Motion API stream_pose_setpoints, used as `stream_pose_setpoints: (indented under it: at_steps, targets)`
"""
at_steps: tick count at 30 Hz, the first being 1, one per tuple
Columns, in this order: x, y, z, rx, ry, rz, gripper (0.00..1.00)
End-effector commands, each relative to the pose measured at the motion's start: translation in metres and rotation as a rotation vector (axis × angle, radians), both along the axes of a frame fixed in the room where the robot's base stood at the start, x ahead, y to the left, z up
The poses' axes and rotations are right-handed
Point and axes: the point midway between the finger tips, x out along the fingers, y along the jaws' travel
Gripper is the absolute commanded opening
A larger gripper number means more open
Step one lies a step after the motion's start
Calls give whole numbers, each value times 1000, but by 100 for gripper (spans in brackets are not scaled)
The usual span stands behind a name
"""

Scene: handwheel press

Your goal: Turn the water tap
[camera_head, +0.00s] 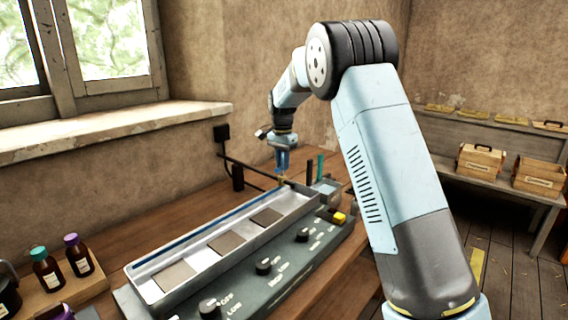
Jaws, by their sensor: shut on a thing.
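My gripper (283,168) points straight down at the far end of the long metal trough (190,243). Its blue fingers are closed on what looks like the water tap (283,179), a small yellowish piece just below the fingertips. The tap is tiny in this view and mostly hidden by the fingers, so its turn angle cannot be told. A thin dark pipe (248,172) runs from the wall toward it.
The trough holds several flat brownish plates, with a dark panel of knobs (264,266) along its front. A yellow button (339,217) is at the panel's far end. Small bottles (46,269) stand at the left. Wooden boxes (480,161) sit on a right-hand bench.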

Motion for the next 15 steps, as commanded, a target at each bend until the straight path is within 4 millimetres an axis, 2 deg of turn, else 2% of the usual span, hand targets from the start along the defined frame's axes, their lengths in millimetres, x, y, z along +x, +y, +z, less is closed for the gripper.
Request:
stream_pose_setpoints:
  at_steps: [8, 15]
  targets:
    - [1, 0, 0, -1, -1, 127, 0]
    - [0, 0, 0, 0, -1, 328, 0]
